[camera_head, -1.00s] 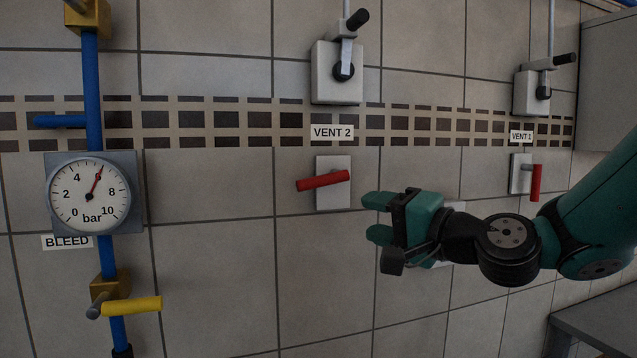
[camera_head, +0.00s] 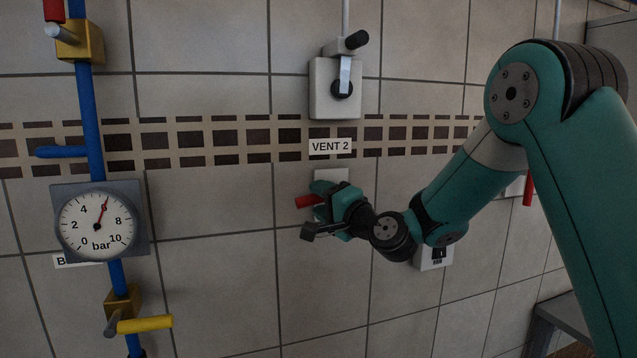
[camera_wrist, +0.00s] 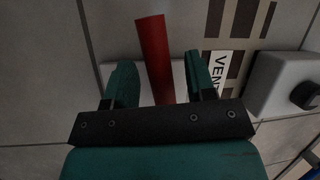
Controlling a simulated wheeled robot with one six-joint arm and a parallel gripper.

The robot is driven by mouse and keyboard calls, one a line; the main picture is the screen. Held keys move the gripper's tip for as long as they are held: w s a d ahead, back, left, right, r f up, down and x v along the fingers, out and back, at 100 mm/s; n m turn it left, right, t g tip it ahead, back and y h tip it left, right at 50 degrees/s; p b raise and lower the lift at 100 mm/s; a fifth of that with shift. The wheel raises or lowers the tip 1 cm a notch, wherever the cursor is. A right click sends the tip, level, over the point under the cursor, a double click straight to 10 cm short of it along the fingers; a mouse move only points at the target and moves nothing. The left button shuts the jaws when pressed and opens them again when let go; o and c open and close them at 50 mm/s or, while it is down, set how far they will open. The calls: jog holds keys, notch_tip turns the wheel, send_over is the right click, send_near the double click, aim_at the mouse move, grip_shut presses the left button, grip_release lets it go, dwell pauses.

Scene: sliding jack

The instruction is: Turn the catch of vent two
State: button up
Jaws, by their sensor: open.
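The catch of vent two is a red handle (camera_head: 309,201) on a white plate (camera_head: 331,175), below the VENT 2 label (camera_head: 330,147). In the head view only the handle's left end shows; my gripper hides the rest. In the wrist view the red handle (camera_wrist: 154,58) runs between my two fingers, with a gap visible on each side. My gripper (camera_wrist: 158,85) is open around the handle. In the head view my gripper (camera_head: 322,206) is in front of the plate. The label also shows in the wrist view (camera_wrist: 216,70), to the right.
Above the label is a white box with a black-knobbed lever (camera_head: 342,88). At left a blue pipe (camera_head: 88,130) carries a gauge (camera_head: 98,222) and a yellow lever (camera_head: 145,324). Another red handle (camera_head: 528,190) is partly behind my arm. The wall below the catch is clear.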

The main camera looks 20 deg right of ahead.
jog(key=shift+w+a, duration=0.25)
jog(key=shift+w, duration=0.3)
grip_shut()
